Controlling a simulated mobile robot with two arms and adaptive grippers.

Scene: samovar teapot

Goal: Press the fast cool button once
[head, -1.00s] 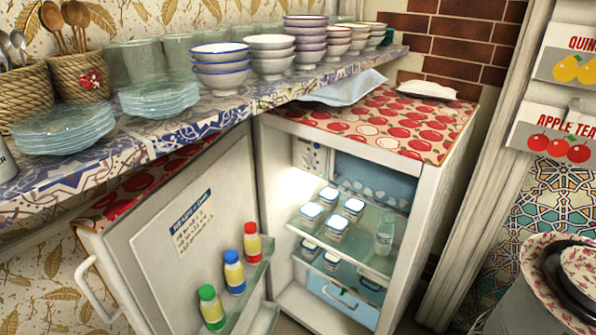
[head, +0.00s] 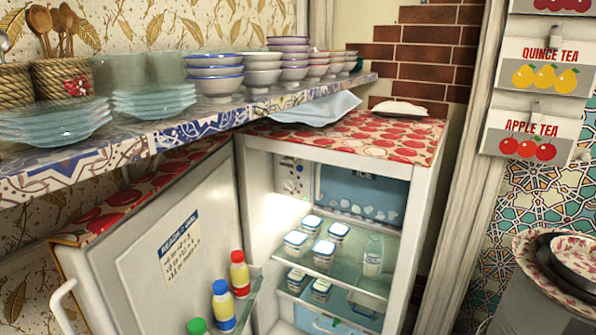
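The fridge (head: 430,215) stands with its door (head: 135,262) swung open to the left. On its inner left wall, near the top, is a small control panel (head: 291,177) with dark knobs or buttons. The panel is too small to read, so I cannot tell which part is the fast cool button. A blue compartment marked with ice (head: 362,190) is beside it at the top. Neither of my grippers is in view.
Lidded jars (head: 324,253) and a glass bottle (head: 373,255) stand on the fridge shelves. Bottles (head: 239,274) sit in the door rack. A shelf of bowls (head: 262,72) and plates (head: 155,100) overhangs the door. A pot (head: 530,295) stands at right.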

